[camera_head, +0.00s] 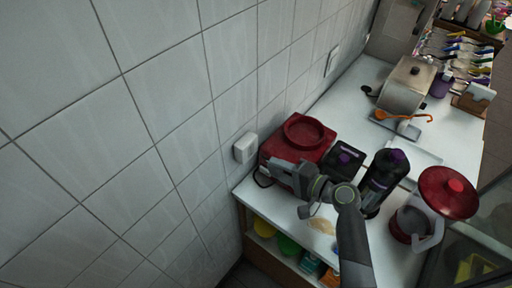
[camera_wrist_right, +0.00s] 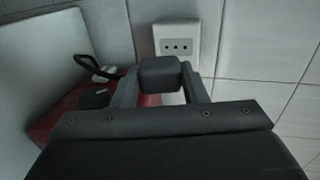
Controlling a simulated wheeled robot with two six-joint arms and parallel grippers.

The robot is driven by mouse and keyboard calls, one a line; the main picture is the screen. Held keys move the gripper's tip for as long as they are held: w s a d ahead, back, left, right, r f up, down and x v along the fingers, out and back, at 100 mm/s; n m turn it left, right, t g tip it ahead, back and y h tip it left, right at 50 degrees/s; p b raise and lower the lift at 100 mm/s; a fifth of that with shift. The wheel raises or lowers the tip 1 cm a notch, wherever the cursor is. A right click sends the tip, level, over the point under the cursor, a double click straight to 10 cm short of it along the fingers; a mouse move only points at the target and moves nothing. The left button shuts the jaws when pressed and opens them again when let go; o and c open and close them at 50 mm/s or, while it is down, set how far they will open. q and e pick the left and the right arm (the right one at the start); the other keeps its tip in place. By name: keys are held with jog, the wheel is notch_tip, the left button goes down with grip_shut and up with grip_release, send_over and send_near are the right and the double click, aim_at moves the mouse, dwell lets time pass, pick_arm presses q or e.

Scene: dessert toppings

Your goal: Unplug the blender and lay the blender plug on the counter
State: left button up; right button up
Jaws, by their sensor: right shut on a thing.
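The red blender base (camera_head: 305,132) stands on the white counter (camera_head: 338,112) against the tiled wall. The white wall socket (camera_head: 245,147) is just left of it; in the wrist view the socket (camera_wrist_right: 177,44) shows its holes uncovered. My right gripper (camera_head: 272,168) is at the base's front left, near the wall. In the wrist view, its fingers (camera_wrist_right: 160,88) are shut on a dark block, the blender plug (camera_wrist_right: 160,73), held apart from the socket face. A black cable (camera_wrist_right: 92,66) loops at the left there. My left gripper is not in view.
A black bottle (camera_head: 384,178) and a clear jug with a red lid (camera_head: 447,192) stand right of my right arm. A metal toaster-like box (camera_head: 407,84) and an orange spoon (camera_head: 402,115) are farther back. Shelves with coloured items lie below the counter.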

jog(key=shift+s+d+r+g+h+p, duration=0.2)
jog(key=shift+s+g+h+p, duration=0.3)
jog(key=shift+p, duration=1.5)
jog(key=shift+h, duration=0.3)
jog(key=shift+d+f+g+h, duration=0.15)
jog(key=shift+g+h, duration=0.15)
jog(key=shift+s+d+g+h, duration=0.2)
jog(key=shift+s+g+h, duration=0.15)
jog(key=shift+g+h, duration=0.2)
jog(key=shift+s, duration=0.1)
jog(key=s, duration=0.2)
jog(key=s+d, duration=0.1)
jog(key=shift+s+d, duration=0.1)
jog(key=shift+s, duration=0.3)
jog(key=shift+f, duration=0.15)
